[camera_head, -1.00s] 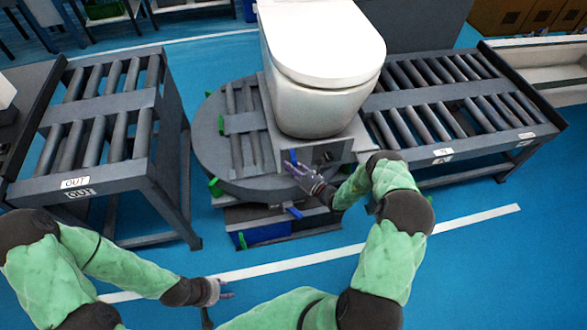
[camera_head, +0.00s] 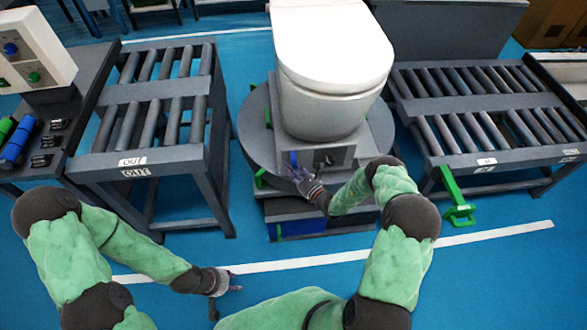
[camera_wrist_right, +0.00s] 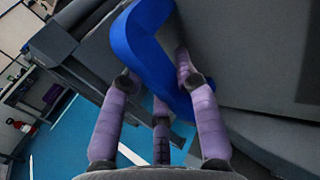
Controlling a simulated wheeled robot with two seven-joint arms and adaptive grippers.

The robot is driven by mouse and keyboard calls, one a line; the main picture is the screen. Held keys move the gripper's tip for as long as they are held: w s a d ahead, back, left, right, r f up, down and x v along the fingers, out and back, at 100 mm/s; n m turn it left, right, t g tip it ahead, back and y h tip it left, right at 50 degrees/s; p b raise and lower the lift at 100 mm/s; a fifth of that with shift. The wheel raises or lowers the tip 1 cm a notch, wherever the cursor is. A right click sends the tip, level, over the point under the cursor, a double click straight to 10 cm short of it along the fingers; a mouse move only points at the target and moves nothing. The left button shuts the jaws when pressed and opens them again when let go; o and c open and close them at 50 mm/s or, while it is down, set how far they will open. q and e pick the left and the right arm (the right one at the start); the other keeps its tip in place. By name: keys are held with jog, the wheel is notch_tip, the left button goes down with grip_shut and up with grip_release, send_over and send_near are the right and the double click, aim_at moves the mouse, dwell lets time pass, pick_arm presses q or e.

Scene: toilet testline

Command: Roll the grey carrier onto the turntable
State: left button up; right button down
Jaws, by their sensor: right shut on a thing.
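The grey carrier (camera_head: 372,150) bears a white toilet (camera_head: 325,110) and sits over the round grey turntable (camera_head: 252,135), covering most of its top. The turntable's rim shows to the left of the carrier and a little to its right. My right gripper (camera_head: 302,178) is at the carrier's front left, shut on its blue handle (camera_head: 293,159). In the right wrist view the blue handle (camera_wrist_right: 150,45) runs between my purple fingers (camera_wrist_right: 160,110). My left gripper (camera_head: 228,283) hangs low over the floor, away from everything; its finger opening is unclear.
The OUT roller table (camera_head: 140,160) stands left of the turntable, with a gap between. Another roller table (camera_head: 480,150) stands to the right, with a green bracket (camera_head: 456,203) at its near leg. A control panel (camera_head: 35,55) is at far left. The front floor is clear.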

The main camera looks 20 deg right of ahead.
jog(key=shift+s+a+f, duration=0.4)
jog(key=shift+a, duration=0.05)
jog(key=c, duration=1)
grip_release()
jog(key=shift+o, duration=0.5)
jog(key=shift+w+d+r, duration=0.1)
jog(key=shift+d+r, duration=0.05)
jog(key=shift+r, duration=0.1)
jog(key=v, duration=1.2)
